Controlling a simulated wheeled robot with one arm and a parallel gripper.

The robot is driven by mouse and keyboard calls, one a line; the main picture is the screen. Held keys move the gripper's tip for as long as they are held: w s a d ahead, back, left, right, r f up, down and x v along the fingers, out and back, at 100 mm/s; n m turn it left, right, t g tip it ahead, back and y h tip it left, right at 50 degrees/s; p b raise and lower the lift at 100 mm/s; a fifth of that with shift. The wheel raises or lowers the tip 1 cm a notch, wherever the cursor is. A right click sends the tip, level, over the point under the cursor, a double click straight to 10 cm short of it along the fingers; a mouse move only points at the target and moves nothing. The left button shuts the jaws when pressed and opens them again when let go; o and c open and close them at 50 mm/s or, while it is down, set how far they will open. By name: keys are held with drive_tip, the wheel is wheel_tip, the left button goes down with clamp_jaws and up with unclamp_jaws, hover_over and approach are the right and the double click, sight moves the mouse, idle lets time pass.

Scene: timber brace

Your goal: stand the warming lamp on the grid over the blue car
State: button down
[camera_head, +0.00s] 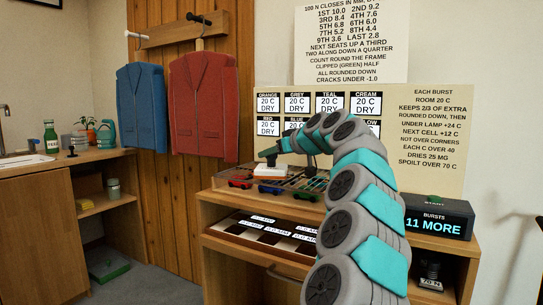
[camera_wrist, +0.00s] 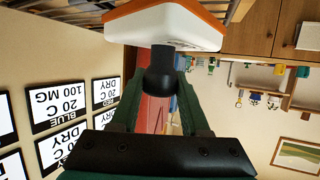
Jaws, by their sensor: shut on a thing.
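The warming lamp (camera_wrist: 165,27) has a white body with an orange rim and a black neck. My gripper (camera_wrist: 158,95) is shut on the black neck, with a green finger on each side. In the head view, the white lamp (camera_head: 289,144) is at the left end of my arm, above the back of the grid (camera_head: 283,182). I cannot tell whether it touches the grid.
The grid is on a wooden bench (camera_head: 222,200) with a checkered shelf (camera_head: 262,235) below. A black box (camera_head: 438,217) reads "11 MORE" at the right. Label screens (camera_head: 297,103) hang behind. Red and blue jackets hang at the left. My arm covers the bench's right part.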

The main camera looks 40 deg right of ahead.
drive_tip(key=shift+f, duration=0.15)
drive_tip(key=shift+f, duration=0.15)
drive_tip(key=shift+c, duration=2)
unclamp_jaws()
drive_tip(key=shift+r, duration=0.3)
drive_tip(key=v, duration=1.2)
